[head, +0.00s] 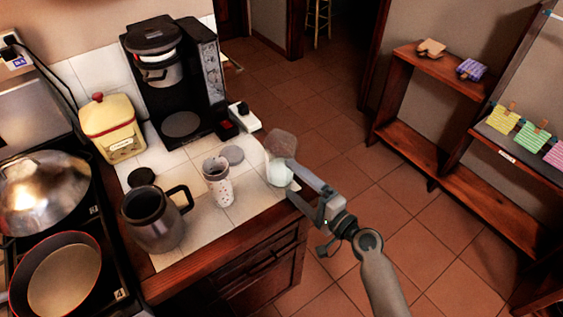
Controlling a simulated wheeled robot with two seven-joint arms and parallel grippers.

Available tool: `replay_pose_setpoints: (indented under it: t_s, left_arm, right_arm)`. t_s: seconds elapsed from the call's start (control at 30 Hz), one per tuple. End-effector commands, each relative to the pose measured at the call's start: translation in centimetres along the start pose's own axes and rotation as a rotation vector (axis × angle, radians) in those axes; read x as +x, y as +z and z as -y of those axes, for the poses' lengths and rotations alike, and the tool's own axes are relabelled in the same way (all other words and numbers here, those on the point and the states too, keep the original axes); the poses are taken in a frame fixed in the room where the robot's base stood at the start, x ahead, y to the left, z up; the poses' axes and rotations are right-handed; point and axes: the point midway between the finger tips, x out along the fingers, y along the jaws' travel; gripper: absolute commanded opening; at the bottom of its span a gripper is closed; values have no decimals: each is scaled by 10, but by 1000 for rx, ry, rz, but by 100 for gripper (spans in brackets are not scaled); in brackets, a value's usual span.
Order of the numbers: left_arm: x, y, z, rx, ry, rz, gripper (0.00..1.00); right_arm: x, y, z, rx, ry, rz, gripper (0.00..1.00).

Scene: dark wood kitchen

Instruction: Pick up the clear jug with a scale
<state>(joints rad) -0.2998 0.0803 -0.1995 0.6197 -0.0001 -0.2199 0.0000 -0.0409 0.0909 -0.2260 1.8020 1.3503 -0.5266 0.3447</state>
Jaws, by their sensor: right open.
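The clear jug (281,146) stands near the right edge of the white tiled counter (240,208). It is see-through, with a pale lower part, and its scale is too small to read. My right gripper (291,180) comes in from the lower right and is open. Its fingertips are at the jug's near right side, one close to the pale lower part. I cannot tell whether they touch it. My left gripper is not in view.
A patterned cup (217,183), a steel mug (153,222) and a round grey lid (232,155) are left of the jug. A coffee maker (181,80) and a yellow canister (112,130) stand behind. Tiled floor (335,130) lies beyond the counter's right edge.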

Motion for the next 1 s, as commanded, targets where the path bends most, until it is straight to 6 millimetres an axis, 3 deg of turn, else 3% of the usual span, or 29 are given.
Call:
replay_pose_setpoints:
  t_s: [0.57,0.77,1.0]
  left_arm:
    - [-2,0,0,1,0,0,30]
    - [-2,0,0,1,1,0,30]
    - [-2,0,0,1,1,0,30]
  right_arm:
    - [6,0,-1,0,0,0,92]
    - [6,0,-1,0,0,0,44]
    - [6,0,0,-1,-1,0,44]
